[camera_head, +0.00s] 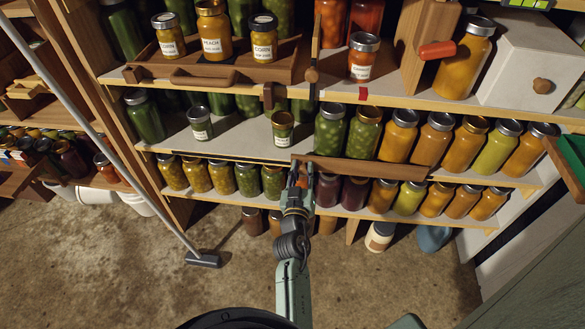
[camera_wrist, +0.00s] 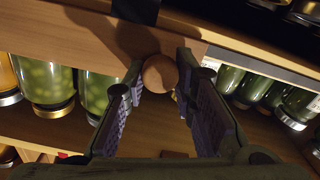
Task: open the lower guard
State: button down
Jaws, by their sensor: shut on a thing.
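The lower guard is a wooden bar (camera_head: 370,168) at the middle shelf's front edge, right of centre in the head view. It slopes slightly down to the right and crosses in front of the tops of the lower row's jars. In the wrist view its plank (camera_wrist: 125,38) runs across the top, with a round wooden knob (camera_wrist: 160,74) on it. My gripper (camera_head: 300,180) is at the bar's left end. In the wrist view my fingers (camera_wrist: 160,88) are on both sides of the knob, closed on it. The fingertip contact is partly hidden.
Jars with orange and yellow contents (camera_head: 437,137) stand above the bar, and more jars (camera_head: 436,200) stand below it. Two small labelled jars (camera_head: 200,123) stand left of it. The floor (camera_head: 90,265) at the front left is clear.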

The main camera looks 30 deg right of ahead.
dwell(0.3)
jog(key=c, duration=1.3)
grip_release()
notch_tip(320, 180, up, 10)
